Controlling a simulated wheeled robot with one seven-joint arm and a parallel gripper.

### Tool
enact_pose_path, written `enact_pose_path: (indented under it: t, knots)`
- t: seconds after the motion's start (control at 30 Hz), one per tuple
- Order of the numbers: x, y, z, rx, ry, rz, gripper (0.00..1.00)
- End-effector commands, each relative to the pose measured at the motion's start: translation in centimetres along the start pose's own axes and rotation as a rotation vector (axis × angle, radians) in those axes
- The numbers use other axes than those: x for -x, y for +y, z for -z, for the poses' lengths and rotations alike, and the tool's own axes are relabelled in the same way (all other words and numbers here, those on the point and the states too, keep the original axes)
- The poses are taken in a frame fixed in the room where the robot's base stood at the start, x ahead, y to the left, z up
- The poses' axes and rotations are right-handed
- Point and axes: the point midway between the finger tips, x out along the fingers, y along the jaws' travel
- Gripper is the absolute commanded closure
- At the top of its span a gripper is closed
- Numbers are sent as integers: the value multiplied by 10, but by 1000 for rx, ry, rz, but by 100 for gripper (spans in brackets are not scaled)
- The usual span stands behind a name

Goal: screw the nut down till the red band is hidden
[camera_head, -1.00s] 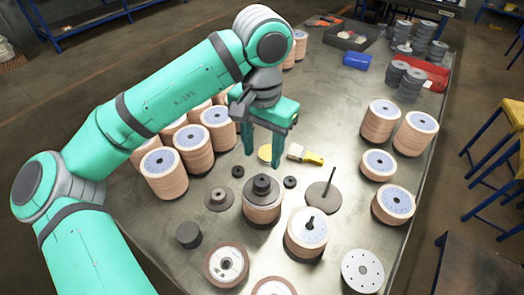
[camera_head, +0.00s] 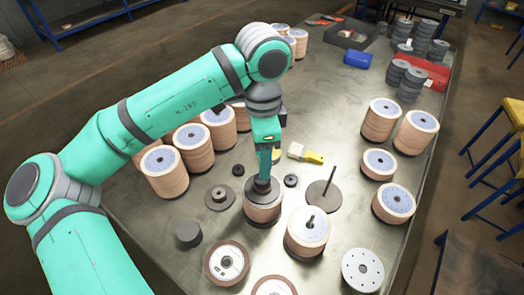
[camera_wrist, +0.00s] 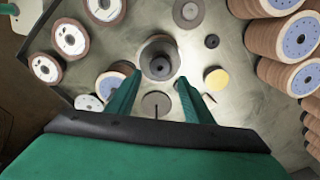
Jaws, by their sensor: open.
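A stack of tan flap discs (camera_head: 263,212) stands near the middle of the table with a dark round plate on top. The dark nut (camera_wrist: 159,66) sits centred on that plate in the wrist view. My gripper (camera_head: 263,180) is low over the stack, its fingers seen edge-on and covering most of the nut in the head view. In the wrist view my gripper (camera_wrist: 158,90) is open, one green finger to each side below the nut in the picture. I cannot tell whether the fingers touch the nut. I see no red band in either view.
A second stack (camera_head: 307,228) with a post stands close by at the front right. A bare spindle plate (camera_head: 323,196), a flanged dark disc (camera_head: 219,197) and small black rings (camera_head: 291,181) lie around. A yellow-handled brush (camera_head: 308,154) lies behind. Tall disc stacks (camera_head: 163,172) crowd the left.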

Motion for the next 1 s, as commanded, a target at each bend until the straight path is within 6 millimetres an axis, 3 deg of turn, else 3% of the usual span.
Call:
enact_pose_path:
  t: [1.0]
  knots:
    - [-66,0,-1,2,1,-1,53]
